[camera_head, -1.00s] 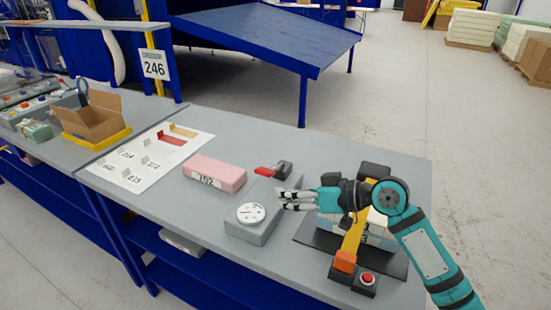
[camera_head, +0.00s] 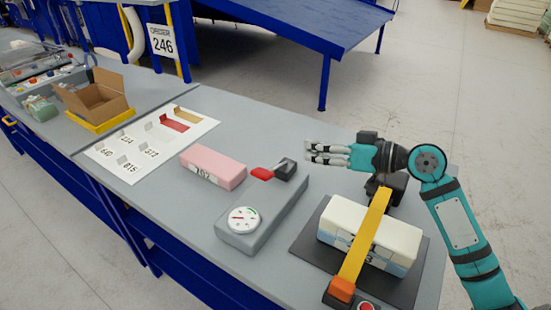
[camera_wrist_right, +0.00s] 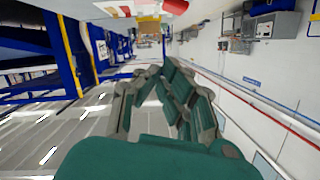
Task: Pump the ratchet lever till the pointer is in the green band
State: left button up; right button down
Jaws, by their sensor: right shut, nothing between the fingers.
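The lever with a red grip (camera_head: 262,174) sits at the far end of a grey unit (camera_head: 275,222), joined to a black block (camera_head: 287,167). The round white gauge (camera_head: 243,220) is on the unit's near end. It has coloured marks, but the pointer's place among them is too small to read. My right gripper (camera_head: 312,153) is shut and empty, pointing left. It is above and to the right of the red grip, apart from it. Its teal and grey fingers (camera_wrist_right: 165,95) fill the middle of the right wrist view. My left gripper is not in view.
White foam blocks (camera_head: 403,240) lie under a yellow strap or bar (camera_head: 366,236) with an orange end (camera_head: 342,289), on a black mat (camera_head: 308,250). A pink block (camera_head: 213,168) stands left of the unit. A marked white sheet (camera_head: 135,160) and open carton (camera_head: 95,100) are farther left.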

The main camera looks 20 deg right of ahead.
jog(key=p, duration=0.4)
send_over(273, 172)
jog(key=f, duration=0.2)
notch_tip(273, 172, down, 4)
jog(key=shift+s+r+p, duration=0.1)
jog(key=shift+p, duration=0.55)
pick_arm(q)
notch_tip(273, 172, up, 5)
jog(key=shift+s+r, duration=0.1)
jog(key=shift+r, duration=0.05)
pick_arm(e)
jog(key=shift+f, duration=0.2)
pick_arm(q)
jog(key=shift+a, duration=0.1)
pick_arm(e)
jog(key=shift+f, duration=0.1)
